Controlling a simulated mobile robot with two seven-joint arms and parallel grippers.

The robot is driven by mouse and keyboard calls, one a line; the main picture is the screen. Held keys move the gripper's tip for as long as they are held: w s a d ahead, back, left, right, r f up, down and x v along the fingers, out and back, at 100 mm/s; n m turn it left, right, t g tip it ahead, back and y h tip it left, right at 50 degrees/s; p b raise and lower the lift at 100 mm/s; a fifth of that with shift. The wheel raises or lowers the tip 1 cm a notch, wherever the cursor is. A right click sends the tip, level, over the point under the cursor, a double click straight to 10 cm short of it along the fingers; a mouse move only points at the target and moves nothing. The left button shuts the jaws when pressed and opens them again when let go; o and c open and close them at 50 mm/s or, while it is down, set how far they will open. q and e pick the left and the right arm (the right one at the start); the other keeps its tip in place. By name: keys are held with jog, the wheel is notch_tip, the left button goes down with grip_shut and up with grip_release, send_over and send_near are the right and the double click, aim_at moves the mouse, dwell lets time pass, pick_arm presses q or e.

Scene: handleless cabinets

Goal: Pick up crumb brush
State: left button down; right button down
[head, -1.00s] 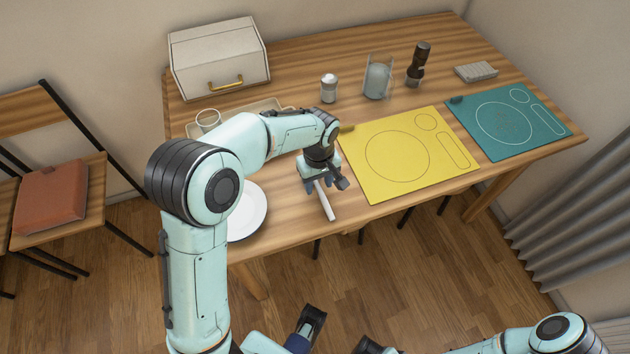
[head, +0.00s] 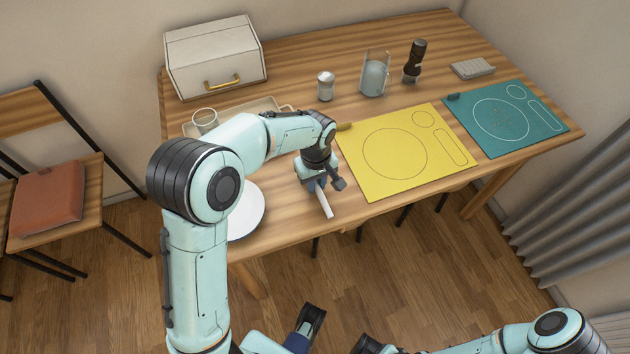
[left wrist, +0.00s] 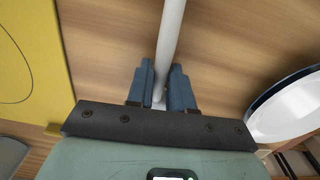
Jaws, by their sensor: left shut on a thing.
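The crumb brush (head: 325,203) shows as a slim white handle near the table's front edge, between the white plate and the yellow mat. My left gripper (head: 319,186) is above it, pointing down, shut on the handle. In the left wrist view the white handle (left wrist: 171,35) runs up from between the blue fingers (left wrist: 160,88), one on each side. Whether the brush touches the table is unclear, and its other end is hidden by the gripper. Dark parts of my right arm show at the bottom of the head view, and its jaw state is unclear.
A white plate (head: 248,212) lies to the left and a yellow mat (head: 395,150) to the right. Behind stand a tray (head: 262,104), a glass (head: 205,120), a shaker (head: 326,86), a jug (head: 375,76) and a bread box (head: 215,57).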

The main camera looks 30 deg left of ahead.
aim_at(316, 183)
pick_arm(q)
notch_tip(316, 183, up, 20)
jog(key=p, duration=0.3)
jog(key=shift+f+p, duration=0.2)
jog(key=shift+p, duration=0.15)
jog(key=c, duration=1.7)
grip_release()
grip_shut()
